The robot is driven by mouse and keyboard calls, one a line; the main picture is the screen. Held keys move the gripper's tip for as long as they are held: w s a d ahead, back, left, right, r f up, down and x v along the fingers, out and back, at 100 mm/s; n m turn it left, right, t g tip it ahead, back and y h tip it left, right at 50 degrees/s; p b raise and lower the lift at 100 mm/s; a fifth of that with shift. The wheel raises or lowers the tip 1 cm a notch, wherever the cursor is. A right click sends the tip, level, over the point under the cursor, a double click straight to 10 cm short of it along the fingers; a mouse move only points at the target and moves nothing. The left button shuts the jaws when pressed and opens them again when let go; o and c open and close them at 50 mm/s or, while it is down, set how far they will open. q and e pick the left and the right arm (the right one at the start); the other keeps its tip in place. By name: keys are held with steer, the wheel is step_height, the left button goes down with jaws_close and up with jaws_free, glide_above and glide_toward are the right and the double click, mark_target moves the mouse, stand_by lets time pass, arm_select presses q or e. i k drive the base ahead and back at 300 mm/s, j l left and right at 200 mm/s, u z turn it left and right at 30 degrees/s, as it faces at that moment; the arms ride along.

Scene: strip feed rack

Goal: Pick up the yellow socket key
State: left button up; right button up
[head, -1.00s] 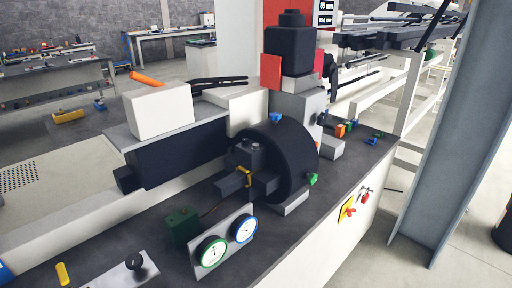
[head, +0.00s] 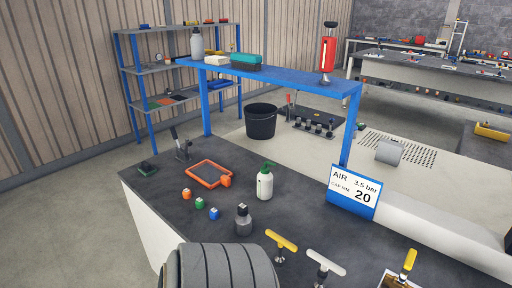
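A T-shaped key with a yellow handle (head: 281,240) stands on the dark bench top in the lower middle of the head view. Its metal shank points down. A similar key with a white handle (head: 325,262) stands to its right. Another yellow-handled tool (head: 409,260) rises near the bottom right edge, above a small plate cut off by the frame. I cannot read from the picture which yellow one is the socket key. Neither of my grippers is in view.
A large ribbed grey round shape (head: 219,268) fills the bottom, left of the keys. A dark bottle (head: 243,220), a white bottle with green top (head: 265,183), small coloured cubes and an orange frame (head: 209,174) lie beyond. A blue shelf (head: 290,79) and sign (head: 354,192) stand behind.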

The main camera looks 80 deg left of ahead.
mark_target(279, 259)
steer(key=u, duration=2.05)
steer(key=j+z, duration=0.3)
steer(key=j, duration=0.5)
